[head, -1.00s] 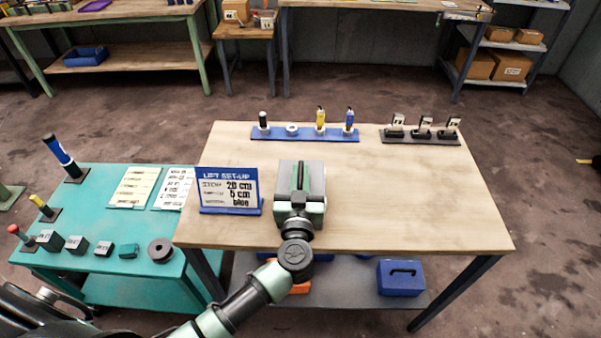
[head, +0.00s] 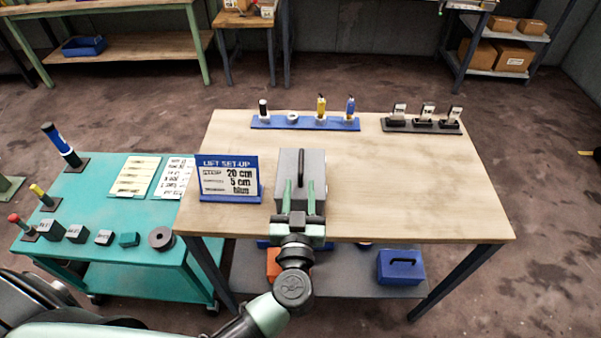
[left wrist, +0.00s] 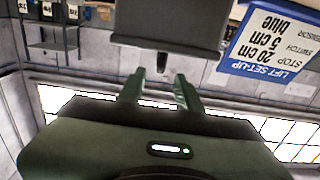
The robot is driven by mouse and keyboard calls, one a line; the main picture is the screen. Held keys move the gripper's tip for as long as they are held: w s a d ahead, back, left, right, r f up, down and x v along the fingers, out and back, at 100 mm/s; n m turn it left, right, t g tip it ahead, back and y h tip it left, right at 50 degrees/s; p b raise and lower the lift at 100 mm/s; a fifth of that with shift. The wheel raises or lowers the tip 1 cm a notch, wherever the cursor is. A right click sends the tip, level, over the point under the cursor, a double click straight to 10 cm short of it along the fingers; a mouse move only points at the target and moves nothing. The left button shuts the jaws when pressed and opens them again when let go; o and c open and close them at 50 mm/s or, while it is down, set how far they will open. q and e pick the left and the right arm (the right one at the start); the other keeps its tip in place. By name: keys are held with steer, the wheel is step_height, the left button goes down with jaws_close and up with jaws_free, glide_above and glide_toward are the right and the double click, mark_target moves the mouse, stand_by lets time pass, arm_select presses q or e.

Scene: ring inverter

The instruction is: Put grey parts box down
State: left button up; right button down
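The grey parts box (head: 289,168) with a dark bar handle on top stands on the wooden table (head: 400,200), just right of the lift set-up sign (head: 228,180). My left gripper (head: 299,185) is over the near part of the box, its two green fingers apart. My right gripper is not seen.
A blue rack (head: 305,122) with small tools and a dark rack (head: 423,126) stand along the table's back edge. The table's right half is clear. A teal bench (head: 120,215) with several parts stands left. A blue toolbox (head: 401,267) is on the lower shelf.

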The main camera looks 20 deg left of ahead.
arm_select(q)
steer(key=shift+v, duration=1.7)
